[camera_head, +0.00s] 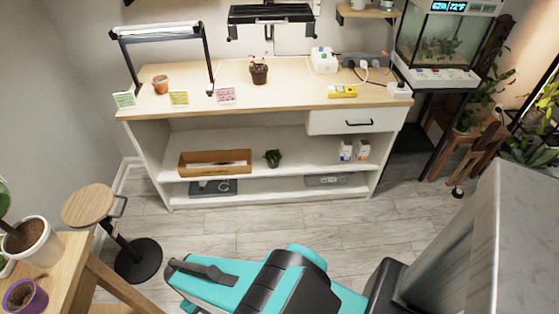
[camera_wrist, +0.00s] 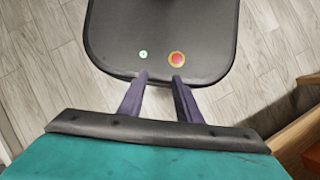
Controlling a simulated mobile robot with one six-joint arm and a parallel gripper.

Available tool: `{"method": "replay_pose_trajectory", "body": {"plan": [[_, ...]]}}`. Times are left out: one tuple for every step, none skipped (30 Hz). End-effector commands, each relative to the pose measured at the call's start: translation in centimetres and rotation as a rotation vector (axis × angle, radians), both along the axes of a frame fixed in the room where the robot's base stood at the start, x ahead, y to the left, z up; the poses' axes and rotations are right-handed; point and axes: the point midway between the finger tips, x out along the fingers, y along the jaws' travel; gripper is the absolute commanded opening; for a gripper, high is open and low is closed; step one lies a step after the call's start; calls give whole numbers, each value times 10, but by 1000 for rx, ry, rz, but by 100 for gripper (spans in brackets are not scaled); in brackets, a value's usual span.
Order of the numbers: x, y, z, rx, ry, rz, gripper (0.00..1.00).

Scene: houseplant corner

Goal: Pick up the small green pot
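A small dark green object (camera_head: 272,158) sits on the middle shelf of the white workbench, right of a wooden box. It is the only green pot-like thing I see, but it is too small to tell pot from plant. My gripper (camera_wrist: 160,77) shows in the wrist view with its two dark fingers apart and nothing between them. It points at a dark panel with a red button and a small green light, with floor around it. In the head view my teal arm fills the bottom middle, far from the shelf. The green object is not in the wrist view.
The workbench top (camera_head: 290,92) holds a terracotta pot (camera_head: 161,84), a dark pot (camera_head: 259,74) and small cards. The wooden box (camera_head: 215,162) stands on the shelf. A stool (camera_head: 95,207) and a table with pots (camera_head: 80,262) stand left. Floor before the bench is clear.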

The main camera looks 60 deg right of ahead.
Motion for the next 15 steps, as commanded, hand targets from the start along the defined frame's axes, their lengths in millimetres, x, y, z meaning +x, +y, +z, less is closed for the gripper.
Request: {"method": "replay_pose_trajectory", "body": {"plan": [[0, 0, 0, 0, 0, 0, 31], [0, 0, 0, 0, 0, 0, 31], [0, 0, 0, 0, 0, 0, 31], [0, 0, 0, 0, 0, 0, 31], [0, 0, 0, 0, 0, 0, 31], [0, 0, 0, 0, 0, 0, 31], [0, 0, 0, 0, 0, 0, 31], [0, 0, 0, 0, 0, 0, 31], [0, 0, 0, 0, 0, 0, 31], [0, 0, 0, 0, 0, 0, 31], [0, 0, 0, 0, 0, 0, 35], [0, 0, 0, 0, -1, 0, 41], [1, 0, -1, 0, -2, -1, 46], [2, -1, -2, -1, -4, -3, 52], [3, -2, -4, -4, -10, -6, 58]]}}
